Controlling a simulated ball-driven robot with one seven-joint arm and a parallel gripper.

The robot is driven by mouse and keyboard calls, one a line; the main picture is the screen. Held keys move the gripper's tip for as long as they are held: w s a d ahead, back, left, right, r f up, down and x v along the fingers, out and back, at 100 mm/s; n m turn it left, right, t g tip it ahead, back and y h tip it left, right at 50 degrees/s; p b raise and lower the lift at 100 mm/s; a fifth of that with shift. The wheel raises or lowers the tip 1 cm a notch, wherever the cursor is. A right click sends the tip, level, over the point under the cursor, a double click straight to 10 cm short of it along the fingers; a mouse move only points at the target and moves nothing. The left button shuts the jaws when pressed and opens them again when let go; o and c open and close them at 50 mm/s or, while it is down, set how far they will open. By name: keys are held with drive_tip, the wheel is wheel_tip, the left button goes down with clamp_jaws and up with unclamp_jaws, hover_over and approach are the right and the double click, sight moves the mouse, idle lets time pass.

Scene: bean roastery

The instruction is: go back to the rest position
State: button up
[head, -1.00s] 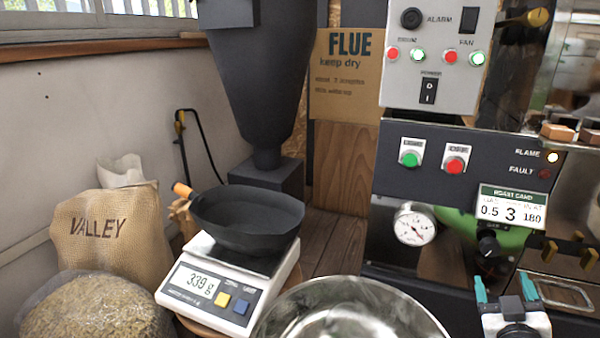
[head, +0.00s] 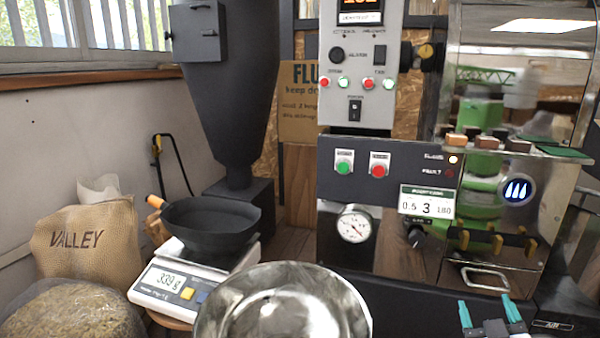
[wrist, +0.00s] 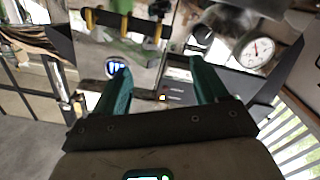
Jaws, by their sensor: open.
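My gripper (head: 488,312) is at the lower right of the head view, in front of the roaster (head: 400,270). Its two teal fingers stand apart, with nothing between them. In the wrist view the open fingers (wrist: 160,88) point toward the roaster front, where the gauge (wrist: 256,52) and the yellow-handled levers (wrist: 120,25) show beyond them. The fingers look clear of the panel, though the exact distance is hard to tell.
A steel bowl (head: 232,318) stands in front, left of my gripper. A black pan (head: 208,225) sits on a scale (head: 160,289) reading 339 g. A VALLEY sack (head: 85,240) and a bag of beans (head: 70,315) are at the left. The roaster fills the right side.

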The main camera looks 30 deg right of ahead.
drive_tip(key=s+a+f+g+y, duration=0.2)
drive_tip(key=a+f+g+y, duration=0.45)
drive_tip(key=a+f, duration=0.85)
drive_tip(key=s+a+f+n+g+y, duration=0.45)
drive_tip(key=s+a+f+y, duration=0.3)
drive_tip(key=a, duration=0.45)
wheel_tip(320, 180, up, 35)
drive_tip(key=p, duration=3.5)
drive_tip(key=shift+s+p, duration=0.3)
drive_tip(key=shift+s, duration=0.15)
drive_tip(key=shift+d+f, duration=0.1)
